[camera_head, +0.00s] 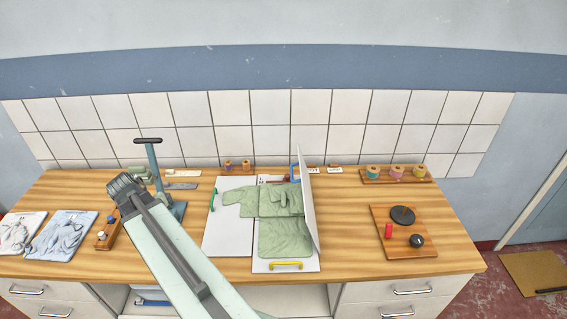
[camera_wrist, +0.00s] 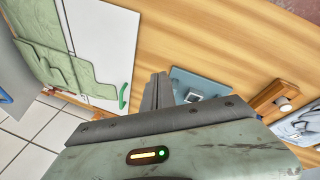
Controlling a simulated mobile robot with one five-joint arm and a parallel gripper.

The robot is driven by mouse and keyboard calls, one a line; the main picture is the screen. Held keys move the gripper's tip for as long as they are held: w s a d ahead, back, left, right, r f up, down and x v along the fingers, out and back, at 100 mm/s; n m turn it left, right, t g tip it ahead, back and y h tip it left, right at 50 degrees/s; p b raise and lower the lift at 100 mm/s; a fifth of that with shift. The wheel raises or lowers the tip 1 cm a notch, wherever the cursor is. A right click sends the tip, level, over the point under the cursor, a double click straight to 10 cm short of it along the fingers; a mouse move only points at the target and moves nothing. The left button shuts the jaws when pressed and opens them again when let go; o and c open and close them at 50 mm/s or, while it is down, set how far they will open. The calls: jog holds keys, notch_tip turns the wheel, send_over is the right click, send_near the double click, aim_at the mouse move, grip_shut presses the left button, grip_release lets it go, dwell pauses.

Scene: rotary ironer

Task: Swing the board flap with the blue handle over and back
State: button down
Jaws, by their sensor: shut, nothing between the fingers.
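The folding board lies on the wooden counter with a light green shirt (camera_head: 285,235) on it. The board flap with the blue handle (camera_head: 294,172) is the white right-hand panel (camera_head: 307,205); it stands nearly upright, seen almost edge-on. The left panel (camera_head: 229,235) with the green handle (camera_head: 213,199) lies flat, and a yellow handle (camera_head: 286,266) is at the front. My gripper (camera_wrist: 158,90) is shut and empty in the wrist view, to the right of the green handle (camera_wrist: 123,97) and apart from it. In the head view its fingertips cannot be made out.
A blue-grey stand (camera_head: 153,165) with a dark top bar is close behind my arm. Folded cloths (camera_head: 62,234) lie at the left. A wooden board with a black disc (camera_head: 402,214) and thread spools (camera_head: 373,171) are at the right. Counter right of the flap is clear.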

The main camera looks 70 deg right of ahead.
jog(key=s+d+r+m+g+h+p, duration=0.2)
jog(key=s+d+r+m, duration=0.25)
jog(key=s+d, duration=0.8)
jog(key=s+d+r+m+g+h+p, duration=0.1)
jog(key=s+d+r+m+g+p, duration=0.15)
jog(key=s+d+r, duration=0.9)
jog(key=w+b+x, duration=0.2)
jog(key=b+x, duration=0.5)
jog(key=x, duration=1)
jog(key=shift+d+f+t+b, duration=0.35)
jog(key=shift+d+t, duration=0.1)
jog(key=shift+d, duration=0.05)
jog(key=shift+w+r, duration=0.1)
